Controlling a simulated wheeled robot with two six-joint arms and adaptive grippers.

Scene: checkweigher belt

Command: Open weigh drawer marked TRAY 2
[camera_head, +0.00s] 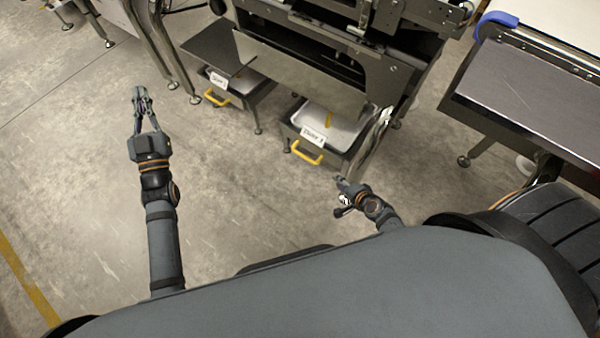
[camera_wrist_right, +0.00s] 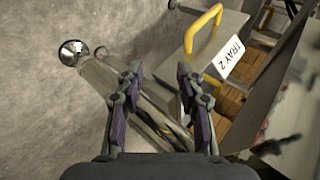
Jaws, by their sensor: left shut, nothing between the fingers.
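In the right wrist view, a white label reading TRAY 2 (camera_wrist_right: 230,56) sits on a grey drawer front beside a yellow bar handle (camera_wrist_right: 203,40). My right gripper (camera_wrist_right: 159,82) has its fingers apart and empty; the handle lies beyond and to the right of them, not touched. In the head view, the nearer drawer has a yellow handle (camera_head: 307,153) and a white label (camera_head: 313,135), too small to read surely. My right gripper (camera_head: 340,182) is below and right of this handle. My left gripper (camera_head: 141,92) is shut and empty over the floor.
A second labelled drawer (camera_head: 218,80) with a yellow handle stands further left under the machine. A metal machine leg (camera_head: 368,148) stands close to my right gripper. A belt table (camera_head: 525,95) is at the right.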

